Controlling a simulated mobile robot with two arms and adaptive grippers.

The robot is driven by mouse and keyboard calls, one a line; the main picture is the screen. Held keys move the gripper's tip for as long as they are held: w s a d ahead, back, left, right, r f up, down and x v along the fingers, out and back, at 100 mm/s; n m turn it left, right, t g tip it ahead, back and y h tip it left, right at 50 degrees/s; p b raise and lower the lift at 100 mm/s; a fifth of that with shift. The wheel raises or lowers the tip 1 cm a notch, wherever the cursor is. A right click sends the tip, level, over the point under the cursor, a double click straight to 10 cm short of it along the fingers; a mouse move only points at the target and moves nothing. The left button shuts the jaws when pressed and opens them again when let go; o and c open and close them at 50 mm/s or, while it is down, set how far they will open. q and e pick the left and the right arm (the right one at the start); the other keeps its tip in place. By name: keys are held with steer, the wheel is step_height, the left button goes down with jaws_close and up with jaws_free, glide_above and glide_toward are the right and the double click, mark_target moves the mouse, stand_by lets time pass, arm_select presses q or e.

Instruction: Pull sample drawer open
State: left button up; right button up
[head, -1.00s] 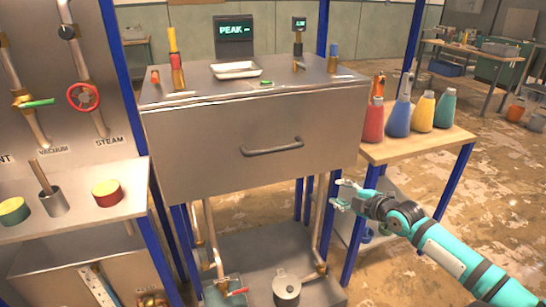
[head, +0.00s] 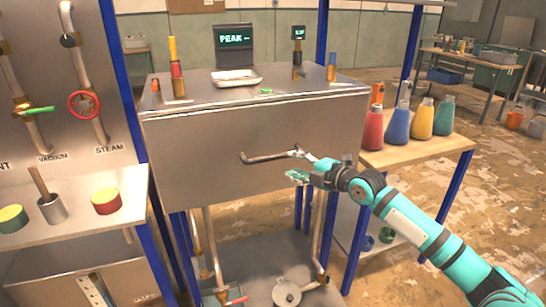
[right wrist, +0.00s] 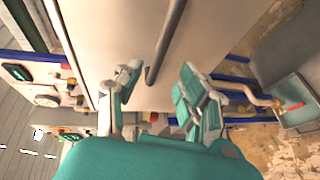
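The sample drawer (head: 200,165) is a wide grey metal front below the bench top, and it looks shut. Its dark bar handle (head: 265,158) runs across the middle of the front. My right gripper (head: 296,164) is at the right end of the handle, with its fingers apart. In the right wrist view the handle (right wrist: 167,45) extends up from between the open fingers of the right gripper (right wrist: 157,88), and I see no clear contact. My left gripper is not in view.
On the bench top (head: 205,97) stand a screen reading PEAK (head: 235,45) and a white tray (head: 237,77). A wooden side table (head: 420,153) at right holds several coloured bottles. A valve panel with a red wheel (head: 84,104) is at left. Pipes and a pot (head: 286,292) are below.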

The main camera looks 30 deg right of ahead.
mark_target(276, 158)
steer(key=p+x, duration=0.1)
steer(key=x, duration=0.8)
steer(key=shift+w+a, duration=0.2)
steer(key=shift+w, duration=0.1)
jaws_close()
